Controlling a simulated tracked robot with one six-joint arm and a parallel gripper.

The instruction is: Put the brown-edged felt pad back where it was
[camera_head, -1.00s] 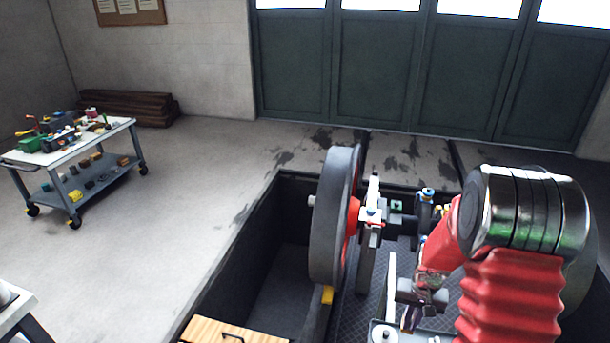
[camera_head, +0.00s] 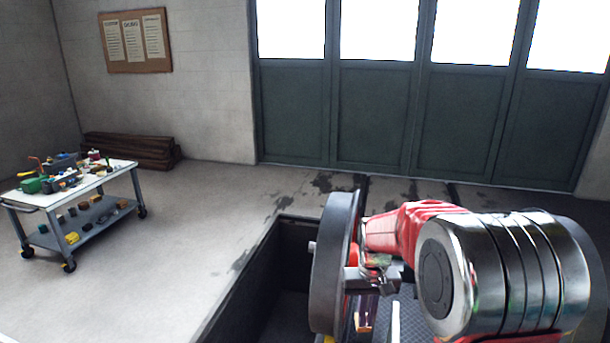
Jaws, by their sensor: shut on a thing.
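My gripper (camera_head: 369,284) points down just right of the large dark flywheel (camera_head: 332,265), beneath my red forearm. It is shut on a small thin piece, which I take to be the brown-edged felt pad (camera_head: 364,315). The pad hangs upright below the jaws, dark with a brownish lower edge, and is too small to make out fully. My arm hides much of the machinery behind and to the right. I cannot tell from this view whether the pad touches anything.
The flywheel stands close at the gripper's left over a sunken pit (camera_head: 285,265). A trolley (camera_head: 118,165) with several small items stands at the far left. Stacked timbers (camera_head: 130,150) lie by the wall. The floor between trolley and pit is clear.

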